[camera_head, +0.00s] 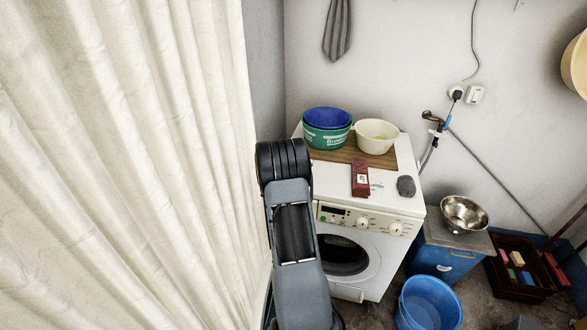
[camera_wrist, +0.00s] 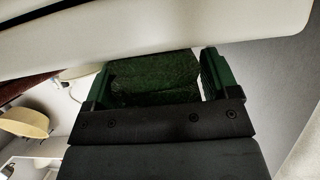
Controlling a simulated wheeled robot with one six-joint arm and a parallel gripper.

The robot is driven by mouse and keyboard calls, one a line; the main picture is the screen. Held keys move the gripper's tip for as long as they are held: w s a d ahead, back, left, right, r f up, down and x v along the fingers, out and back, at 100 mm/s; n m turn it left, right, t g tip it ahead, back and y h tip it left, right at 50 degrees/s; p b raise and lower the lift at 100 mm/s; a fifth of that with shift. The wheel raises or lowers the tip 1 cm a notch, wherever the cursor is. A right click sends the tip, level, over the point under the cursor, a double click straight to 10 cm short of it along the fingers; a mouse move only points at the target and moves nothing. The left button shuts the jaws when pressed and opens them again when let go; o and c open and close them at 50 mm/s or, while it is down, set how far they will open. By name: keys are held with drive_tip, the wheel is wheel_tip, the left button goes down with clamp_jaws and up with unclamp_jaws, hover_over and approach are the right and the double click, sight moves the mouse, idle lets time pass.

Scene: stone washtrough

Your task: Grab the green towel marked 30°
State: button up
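In the wrist view a dark green, rough-textured cloth (camera_wrist: 155,75) lies between the fingers of my gripper (camera_wrist: 157,78). Its marking does not show, so I cannot read 30° on it. The fingers stand wide apart, one on each side of the cloth. A narrow light gap shows between the cloth and the right finger; contact on the left is unclear. In the head view my arm stands in front of the washing machine's left side, its gripper is hidden, and no green towel shows. A dark red folded cloth with a white label (camera_head: 361,178) lies on the washing machine (camera_head: 378,202).
A wooden board (camera_head: 343,153) on the machine bears green and blue basins (camera_head: 327,129) and a cream bowl (camera_head: 376,136). A grey lump (camera_head: 406,186) lies at the right. A pale curtain (camera_head: 120,160) fills the left. A blue bucket (camera_head: 429,304) stands on the floor.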

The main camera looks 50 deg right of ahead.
drive_tip(key=c, duration=0.7)
